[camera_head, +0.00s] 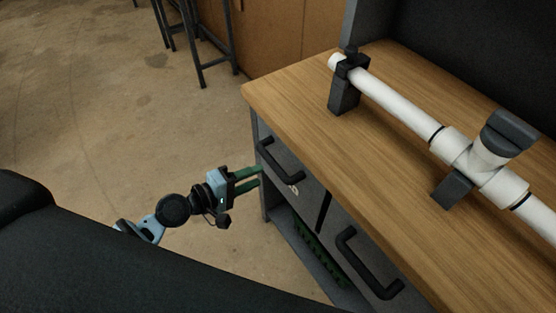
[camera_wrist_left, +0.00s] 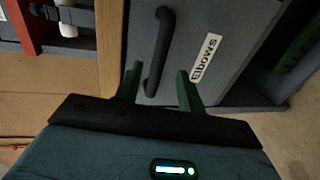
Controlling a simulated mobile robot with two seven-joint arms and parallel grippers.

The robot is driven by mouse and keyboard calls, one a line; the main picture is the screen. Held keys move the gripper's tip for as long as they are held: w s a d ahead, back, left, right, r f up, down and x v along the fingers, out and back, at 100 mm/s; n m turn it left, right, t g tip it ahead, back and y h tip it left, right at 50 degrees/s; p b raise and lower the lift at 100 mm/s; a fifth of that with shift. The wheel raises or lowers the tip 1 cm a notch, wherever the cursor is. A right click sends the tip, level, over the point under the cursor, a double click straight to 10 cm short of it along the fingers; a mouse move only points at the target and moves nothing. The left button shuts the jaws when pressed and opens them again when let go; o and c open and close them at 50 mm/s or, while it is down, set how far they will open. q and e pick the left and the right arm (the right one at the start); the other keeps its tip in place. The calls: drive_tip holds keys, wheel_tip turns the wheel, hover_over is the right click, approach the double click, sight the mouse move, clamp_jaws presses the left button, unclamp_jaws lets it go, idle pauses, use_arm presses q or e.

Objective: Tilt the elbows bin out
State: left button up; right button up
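The elbows bin (camera_head: 307,192) is a grey front under the wooden worktop, with a black bar handle (camera_head: 280,161). My left gripper (camera_head: 259,176) is beside the handle's lower left in the head view. In the left wrist view its two green fingers (camera_wrist_left: 158,80) are apart, with the handle's lower end between them in the picture. I cannot tell whether they touch it. My right gripper is not in view.
A second grey bin with a black handle (camera_head: 368,264) sits to the right. The wooden worktop (camera_head: 300,95) overhangs above, bearing a white pipe (camera_head: 400,106) in dark clamps. A low shelf with something green (camera_head: 320,254) lies below. Open floor (camera_head: 90,110) is at left.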

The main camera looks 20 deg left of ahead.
sight(277, 168)
use_arm(q)
drive_tip(key=x, duration=0.7)
drive_tip(key=shift+w+d+p, duration=0.25)
drive_tip(key=shift+d+p, duration=0.05)
drive_tip(key=shift+c, duration=0.3)
clamp_jaws()
